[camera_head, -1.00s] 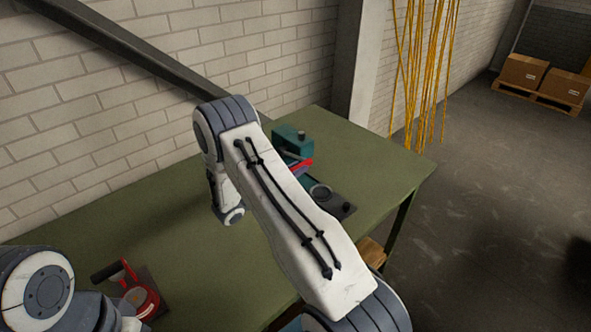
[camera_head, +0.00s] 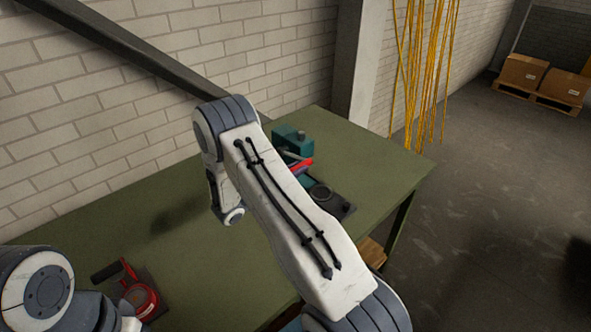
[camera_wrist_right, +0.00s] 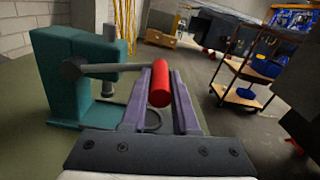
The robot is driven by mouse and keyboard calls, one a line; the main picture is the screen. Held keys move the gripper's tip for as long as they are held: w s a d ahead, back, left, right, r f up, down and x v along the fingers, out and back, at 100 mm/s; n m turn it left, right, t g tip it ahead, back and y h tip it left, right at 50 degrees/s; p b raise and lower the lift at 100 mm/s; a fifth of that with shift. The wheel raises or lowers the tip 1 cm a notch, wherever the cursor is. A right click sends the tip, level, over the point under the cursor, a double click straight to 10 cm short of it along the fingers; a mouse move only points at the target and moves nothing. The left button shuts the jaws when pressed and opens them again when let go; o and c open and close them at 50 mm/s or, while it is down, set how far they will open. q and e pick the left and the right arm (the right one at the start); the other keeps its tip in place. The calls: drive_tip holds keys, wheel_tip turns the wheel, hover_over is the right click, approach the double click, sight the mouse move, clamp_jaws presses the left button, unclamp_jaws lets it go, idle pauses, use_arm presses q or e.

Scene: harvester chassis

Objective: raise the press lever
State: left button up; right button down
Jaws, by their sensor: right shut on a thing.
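The press is a teal block-shaped body (camera_head: 291,139) near the far end of the green table, and it fills the left of the right wrist view (camera_wrist_right: 72,85). A grey lever arm (camera_wrist_right: 108,68) runs roughly level from its pivot to a red handle (camera_wrist_right: 160,86). In the head view the red handle (camera_head: 302,165) shows just past my right arm. My right gripper (camera_wrist_right: 161,78) has its purple fingers on either side of the red handle and is shut on it. My right arm hides part of the press front. My left gripper is out of view; only its arm shows.
A red tool (camera_head: 140,298) lies on the green table (camera_head: 190,235) at the lower left, near my left arm. A brick wall stands behind the table. Yellow strands (camera_head: 425,70) hang beyond its far end. A shelf cart (camera_wrist_right: 245,75) stands farther off.

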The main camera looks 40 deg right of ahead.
drive_tip(key=w+r+n, duration=0.1)
drive_tip(key=r+n+p, duration=0.1)
drive_tip(key=r, duration=0.1)
drive_tip(key=w+r+n+p, duration=0.1)
drive_tip(key=r, duration=0.1)
drive_tip(key=shift+w+a+r+n, duration=0.1)
drive_tip(key=shift+w+a+n, duration=0.05)
drive_tip(key=shift+w+n, duration=0.2)
drive_tip(key=c, duration=0.7)
unclamp_jaws()
